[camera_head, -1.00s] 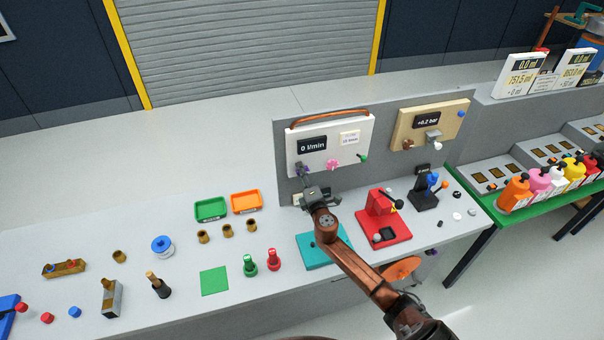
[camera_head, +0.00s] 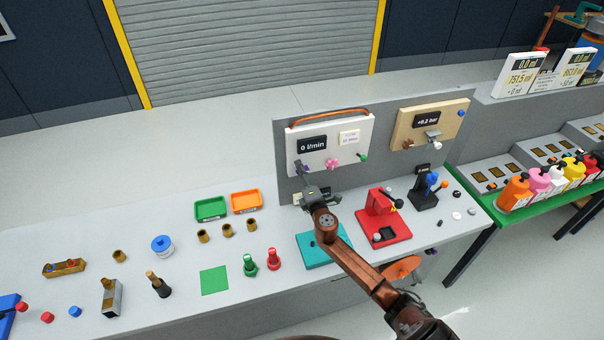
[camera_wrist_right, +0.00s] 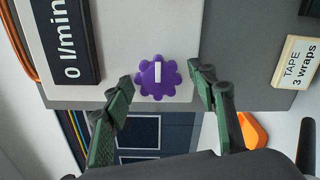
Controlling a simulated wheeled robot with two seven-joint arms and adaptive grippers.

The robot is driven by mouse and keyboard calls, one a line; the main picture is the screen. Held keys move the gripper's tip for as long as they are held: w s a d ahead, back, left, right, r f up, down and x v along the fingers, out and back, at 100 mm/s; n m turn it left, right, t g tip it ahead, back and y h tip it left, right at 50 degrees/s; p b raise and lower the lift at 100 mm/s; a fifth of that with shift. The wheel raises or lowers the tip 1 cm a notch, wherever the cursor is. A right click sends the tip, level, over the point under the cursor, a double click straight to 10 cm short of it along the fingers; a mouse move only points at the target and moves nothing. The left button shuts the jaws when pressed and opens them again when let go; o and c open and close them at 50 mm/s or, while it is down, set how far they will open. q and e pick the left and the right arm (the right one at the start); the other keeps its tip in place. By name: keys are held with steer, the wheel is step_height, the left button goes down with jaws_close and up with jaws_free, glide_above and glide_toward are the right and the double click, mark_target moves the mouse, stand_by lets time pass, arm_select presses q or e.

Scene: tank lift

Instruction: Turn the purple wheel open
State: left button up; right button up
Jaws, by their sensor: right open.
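The purple wheel (camera_wrist_right: 158,77) is a lobed knob with a white bar on its face, on the white panel (camera_wrist_right: 115,25). The bar runs up and down in the right wrist view. My right gripper (camera_wrist_right: 161,76) is open, with one green-padded finger on each side of the wheel. Gaps show between the fingers and the wheel, so I see no contact. In the head view the wheel is mostly hidden at the panel's lower left, where my right gripper (camera_head: 303,169) is. My left gripper is out of view.
The panel display (camera_head: 312,145) reads 0 l/min. A pink knob (camera_head: 332,164) and a green knob (camera_head: 362,156) sit to the right of the wheel. A copper pipe (camera_head: 330,118) runs along the panel top. A teal base (camera_head: 315,256) lies below my right arm.

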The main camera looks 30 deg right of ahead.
steer(key=shift+s, duration=0.1)
steer(key=v, duration=1.1)
steer(key=shift+s+a, duration=0.2)
steer(key=shift+s, duration=0.2)
